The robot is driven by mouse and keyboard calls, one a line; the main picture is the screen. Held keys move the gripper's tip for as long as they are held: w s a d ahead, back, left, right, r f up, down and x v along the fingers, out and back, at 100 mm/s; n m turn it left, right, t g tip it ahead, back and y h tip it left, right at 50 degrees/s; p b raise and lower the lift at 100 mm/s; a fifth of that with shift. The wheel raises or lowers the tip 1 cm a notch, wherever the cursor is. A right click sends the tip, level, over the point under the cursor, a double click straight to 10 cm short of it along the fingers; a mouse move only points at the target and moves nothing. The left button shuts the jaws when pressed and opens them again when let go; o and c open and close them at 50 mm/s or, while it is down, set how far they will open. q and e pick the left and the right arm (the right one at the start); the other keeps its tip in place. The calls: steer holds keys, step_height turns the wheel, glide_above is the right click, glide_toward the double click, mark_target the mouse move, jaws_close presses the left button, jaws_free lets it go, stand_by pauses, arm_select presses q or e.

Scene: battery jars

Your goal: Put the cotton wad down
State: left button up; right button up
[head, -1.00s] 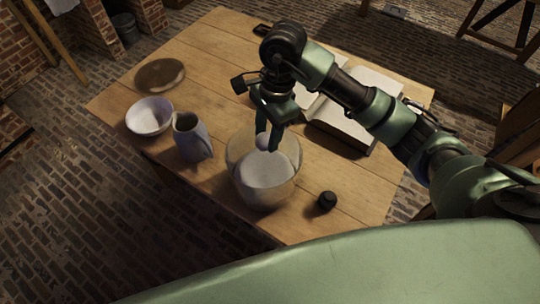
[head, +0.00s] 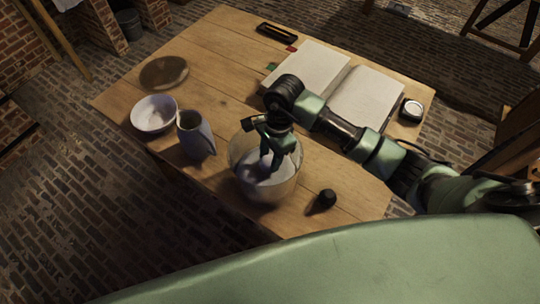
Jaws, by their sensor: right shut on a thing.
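A glass jar (head: 287,187) with pale contents stands upright near the table's front edge. My right gripper (head: 266,166) reaches down through the jar's open mouth, with its fingers inside the jar. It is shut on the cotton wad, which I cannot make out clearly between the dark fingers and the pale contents. I cannot tell whether the wad touches the contents. My left gripper is out of view.
A grey-blue jug (head: 195,137) and a white bowl (head: 154,114) stand left of the jar. A small dark knob-like object (head: 327,197) lies right of it. An open book (head: 365,97), a round metal-cased item (head: 411,109) and a brown disc (head: 163,72) are on the wooden table (head: 215,45).

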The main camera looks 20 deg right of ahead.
steer(key=shift+f, duration=0.15)
steer(key=o, duration=1.2)
steer(key=shift+r, duration=0.35)
steer(key=shift+w+d+r+b, duration=0.1)
steer(key=shift+d+r+b, duration=0.3)
steer(key=shift+r, duration=1.5)
steer(key=shift+w+d+r+b, duration=0.1)
steer(key=shift+d+r+b, duration=0.35)
steer(key=shift+r, duration=1.5)
steer(key=shift+w+d+r+b, duration=0.1)
steer(key=shift+r+b, duration=0.55)
steer(key=shift+r, duration=1.25)
